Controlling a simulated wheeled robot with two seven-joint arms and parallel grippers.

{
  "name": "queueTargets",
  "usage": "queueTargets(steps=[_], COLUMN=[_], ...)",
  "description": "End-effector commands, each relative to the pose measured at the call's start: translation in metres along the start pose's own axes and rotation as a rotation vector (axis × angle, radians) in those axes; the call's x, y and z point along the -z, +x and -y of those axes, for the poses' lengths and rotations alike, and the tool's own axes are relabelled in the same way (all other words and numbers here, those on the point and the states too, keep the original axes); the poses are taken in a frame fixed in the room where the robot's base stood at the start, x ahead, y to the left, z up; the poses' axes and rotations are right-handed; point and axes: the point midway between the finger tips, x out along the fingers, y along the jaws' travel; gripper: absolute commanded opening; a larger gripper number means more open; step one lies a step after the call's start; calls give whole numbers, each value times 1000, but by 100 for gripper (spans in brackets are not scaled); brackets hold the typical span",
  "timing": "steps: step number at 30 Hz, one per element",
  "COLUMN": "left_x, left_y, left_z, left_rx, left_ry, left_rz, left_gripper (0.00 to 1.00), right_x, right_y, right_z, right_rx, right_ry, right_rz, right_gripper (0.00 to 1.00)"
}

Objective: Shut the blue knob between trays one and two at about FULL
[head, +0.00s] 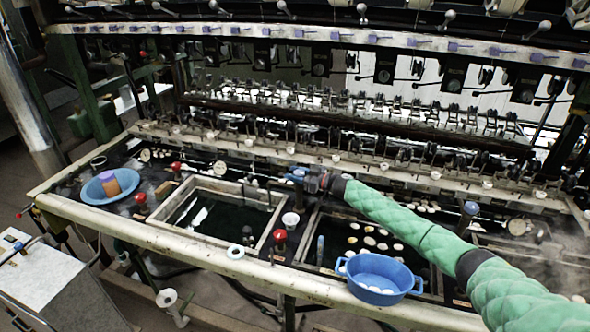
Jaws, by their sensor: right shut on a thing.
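My right gripper (306,180) reaches in from the right on a green-sleeved arm. It is shut on the blue knob (297,173), which stands at the back between the left water tray (236,187) and the middle water tray (318,213). The gripper hides part of the knob, and its turn position cannot be read. The left tray holds dark water. Several pale cocoons float in the middle tray, partly behind my arm. My left gripper is not in view.
Red knobs (280,237) stand along the bench, and another blue knob (471,208) is at right. A blue basin (376,277) sits on the front edge. A blue bowl (108,185) with a cup is at left. Reeling machinery spans the back.

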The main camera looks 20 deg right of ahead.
Motion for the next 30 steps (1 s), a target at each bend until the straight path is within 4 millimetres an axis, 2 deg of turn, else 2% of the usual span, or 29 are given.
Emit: queueTargets(steps=[1,3,6,10,18,30], left_x=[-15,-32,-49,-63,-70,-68], left_y=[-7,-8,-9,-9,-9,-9], left_z=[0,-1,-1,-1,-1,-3], left_rx=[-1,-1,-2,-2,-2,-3], left_ry=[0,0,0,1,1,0], left_rz=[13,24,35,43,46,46], left_gripper=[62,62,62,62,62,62], right_x=[6,5,4,2,2,3], right_y=[0,0,0,0,-1,-2], right_z=[1,-1,-2,-4,-7,-9], right_rx=[-43,-106,-189,-283,-417,-471], right_ry=[3,4,4,4,3,-1], right_rz=[-1,-1,-2,-2,-3,-3], right_gripper=[18,18,18,18,18,18])
